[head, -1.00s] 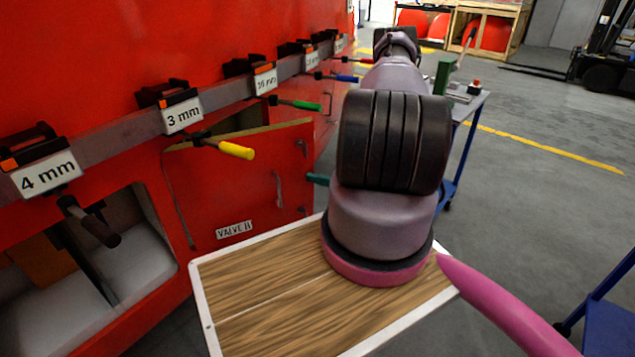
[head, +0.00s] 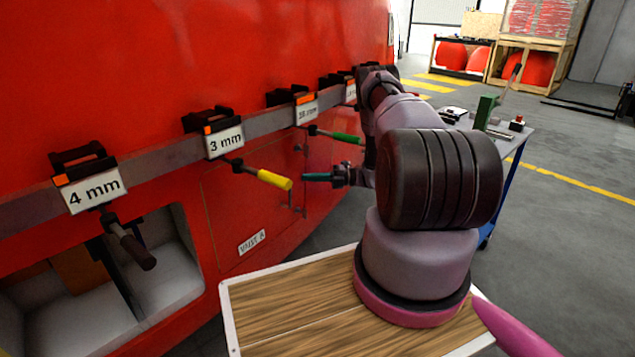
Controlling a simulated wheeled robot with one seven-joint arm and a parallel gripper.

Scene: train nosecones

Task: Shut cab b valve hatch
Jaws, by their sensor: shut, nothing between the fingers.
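The cab b valve hatch (head: 232,208) is a red panel in the red cab wall, with a small "VALVE B" plate (head: 251,242) low on it. Its outline now looks flush with the wall, and no gap shows along its top edge. Whether it is latched cannot be seen. My gripper (head: 306,177) has teal fingertips that are shut and empty. It points left toward the hatch's right part, between two small handles or hinges. Whether the fingertips touch the panel cannot be told. My arm hides the wall behind it.
A rail with size plates and hanging tools runs above the hatch; the yellow handle (head: 275,179) juts out in front of it. An open compartment (head: 165,262) is at left. A grey-topped trolley (head: 513,138) stands behind my arm at right.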

